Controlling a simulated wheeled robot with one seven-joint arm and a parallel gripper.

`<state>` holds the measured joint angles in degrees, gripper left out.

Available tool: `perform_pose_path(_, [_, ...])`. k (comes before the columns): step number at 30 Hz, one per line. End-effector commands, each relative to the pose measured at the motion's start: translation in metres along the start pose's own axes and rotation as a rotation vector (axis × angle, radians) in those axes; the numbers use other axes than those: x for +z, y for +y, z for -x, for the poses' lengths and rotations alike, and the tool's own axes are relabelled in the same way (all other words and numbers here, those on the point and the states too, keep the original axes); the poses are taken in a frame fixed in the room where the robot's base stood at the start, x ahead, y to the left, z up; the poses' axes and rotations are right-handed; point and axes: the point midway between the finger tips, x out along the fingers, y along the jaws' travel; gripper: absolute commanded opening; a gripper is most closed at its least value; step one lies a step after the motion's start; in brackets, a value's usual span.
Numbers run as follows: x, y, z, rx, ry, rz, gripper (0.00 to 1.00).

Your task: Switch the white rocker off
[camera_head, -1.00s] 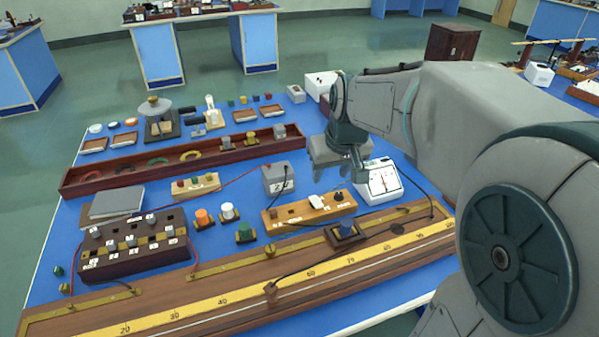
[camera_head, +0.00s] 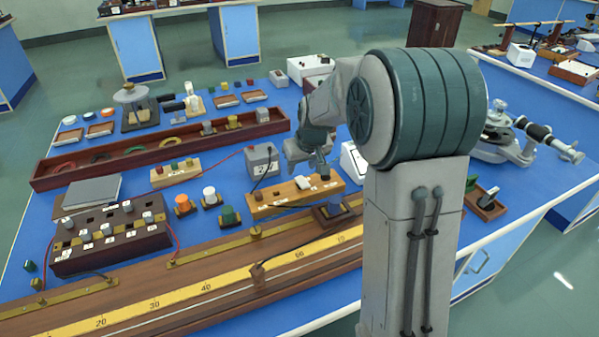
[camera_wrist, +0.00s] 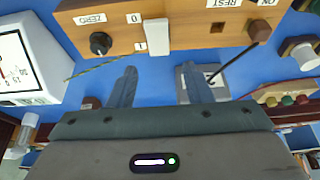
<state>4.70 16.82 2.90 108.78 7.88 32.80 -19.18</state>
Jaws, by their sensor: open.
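The white rocker (camera_wrist: 157,35) stands out from a wooden block (camera_wrist: 190,38), between a black knob and a square hole, with small "0" and "1" labels beside it. In the head view the rocker (camera_head: 302,183) is a small white piece on top of the block (camera_head: 268,206). My gripper (camera_wrist: 158,72) is open and empty, its two fingers apart on either side of the rocker's line and short of it in the wrist view. In the head view my gripper (camera_head: 307,167) hangs just behind and above the block. I cannot tell which way the rocker is tipped.
A white dial meter (camera_head: 350,160) stands right of the block, partly hidden by my arm. A grey box (camera_head: 262,160) with a black lead stands behind it. A long wooden scale board (camera_head: 185,285) lies in front. Small coloured-top posts (camera_head: 229,217) stand left.

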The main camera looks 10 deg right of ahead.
Motion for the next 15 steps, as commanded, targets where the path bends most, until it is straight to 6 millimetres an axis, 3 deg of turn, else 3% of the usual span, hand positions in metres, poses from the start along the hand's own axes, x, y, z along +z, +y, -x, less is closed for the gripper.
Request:
perform_pose_path(6, [0.0,0.0,-0.031,0.0,-0.001,0.0,0.45])
perform_pose_path(15, [0.0,0.001,-0.041,0.001,0.002,0.0,0.45])
